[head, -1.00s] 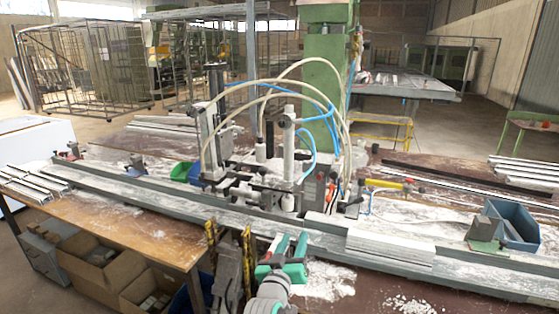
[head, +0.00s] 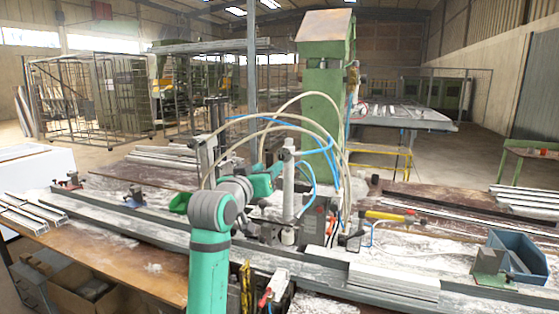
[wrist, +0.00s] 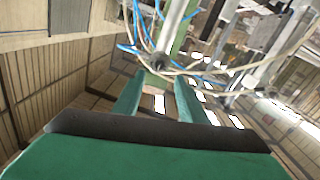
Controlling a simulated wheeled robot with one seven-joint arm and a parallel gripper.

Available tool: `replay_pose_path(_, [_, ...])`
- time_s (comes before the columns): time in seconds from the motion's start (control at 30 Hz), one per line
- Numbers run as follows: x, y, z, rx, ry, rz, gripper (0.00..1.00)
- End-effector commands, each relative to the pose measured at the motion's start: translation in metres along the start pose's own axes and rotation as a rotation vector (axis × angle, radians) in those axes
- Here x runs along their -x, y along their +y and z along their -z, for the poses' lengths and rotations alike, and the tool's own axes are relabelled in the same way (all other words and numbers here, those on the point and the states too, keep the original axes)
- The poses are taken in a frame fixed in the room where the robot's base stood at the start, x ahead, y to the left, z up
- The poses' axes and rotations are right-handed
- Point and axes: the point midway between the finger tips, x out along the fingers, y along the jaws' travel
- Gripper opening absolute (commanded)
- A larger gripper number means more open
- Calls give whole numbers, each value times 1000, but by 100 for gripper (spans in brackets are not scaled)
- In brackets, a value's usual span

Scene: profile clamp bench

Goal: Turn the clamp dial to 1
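The clamp unit stands mid-bench in the head view, with an upright pale cylinder (head: 288,190) and a grey box (head: 315,218) with red parts beside it. I cannot make out a dial or its numbers. My gripper (head: 276,173) is raised at the clamp, left of the pale cylinder, and my arm hides part of the unit. In the wrist view, the two green fingers of my gripper (wrist: 161,77) are apart with nothing between them. A dark round part (wrist: 158,62) on the cylinder shows beyond the fingertips; I cannot tell whether they touch it.
Beige and blue hoses (head: 300,98) arch over the clamp, close to my gripper. A green column (head: 322,105) stands behind. A long metal rail (head: 130,222) crosses the bench, with stacked pale profiles (head: 393,278) and a blue bin (head: 517,255) on the right.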

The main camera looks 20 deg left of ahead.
Motion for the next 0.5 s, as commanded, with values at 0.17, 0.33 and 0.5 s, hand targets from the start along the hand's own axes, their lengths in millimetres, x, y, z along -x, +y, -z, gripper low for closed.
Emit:
replay_pose_path(0.17, [-30, 1, 0, 0, -1, -1, 38])
replay_pose_path(0.33, [-60, 1, 0, 1, -1, -1, 38])
replay_pose_path(0.5, [-83, 1, 0, 0, 0, -1, 38])
